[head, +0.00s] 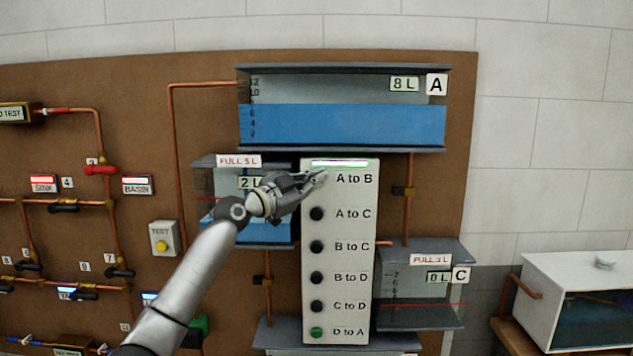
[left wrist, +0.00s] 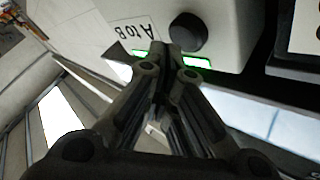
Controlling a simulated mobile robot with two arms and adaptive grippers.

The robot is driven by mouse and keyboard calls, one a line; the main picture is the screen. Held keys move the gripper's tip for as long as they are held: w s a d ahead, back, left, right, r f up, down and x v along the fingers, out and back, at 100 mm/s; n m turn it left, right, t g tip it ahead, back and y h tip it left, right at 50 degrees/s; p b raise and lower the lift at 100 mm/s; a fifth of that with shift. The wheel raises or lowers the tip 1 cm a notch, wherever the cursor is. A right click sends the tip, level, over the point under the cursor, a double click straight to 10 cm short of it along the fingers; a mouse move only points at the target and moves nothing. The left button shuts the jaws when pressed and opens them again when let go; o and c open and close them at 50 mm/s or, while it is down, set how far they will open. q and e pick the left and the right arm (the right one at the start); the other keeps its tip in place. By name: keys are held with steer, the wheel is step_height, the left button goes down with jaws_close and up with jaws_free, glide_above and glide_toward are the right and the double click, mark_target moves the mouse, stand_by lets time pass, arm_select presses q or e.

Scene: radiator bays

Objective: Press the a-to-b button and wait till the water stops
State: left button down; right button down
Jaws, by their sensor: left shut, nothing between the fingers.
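The white button panel (head: 340,255) carries a column of round buttons with labels from A to B down to D to A. My left gripper (head: 322,177) is shut and empty, its fingertips over the A to B button beside its label (head: 355,178). In the left wrist view that dark button (left wrist: 188,32) shows just past the shut fingertips (left wrist: 166,52); I cannot tell whether they touch it. Tank A (head: 345,124) reads 8 L with blue water. Tank B (head: 224,208), partly hidden by my gripper, reads 2 L. My right gripper is out of view.
Tank C (head: 420,315) reads 0 L at the lower right. The D to A button (head: 316,332) is green, the others dark. A lit strip (head: 340,163) tops the panel. Copper pipes, valves and a yellow test button (head: 162,246) are on the brown board at left.

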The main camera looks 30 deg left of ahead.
arm_select(q)
steer(key=shift+s+d, duration=0.15)
steer(key=s+d, duration=0.1)
steer(key=s, duration=0.2)
steer(key=s+d, duration=0.1)
steer(key=shift+s+d, duration=0.15)
steer(key=shift+d, duration=0.15)
stand_by(0.3)
stand_by(0.7)
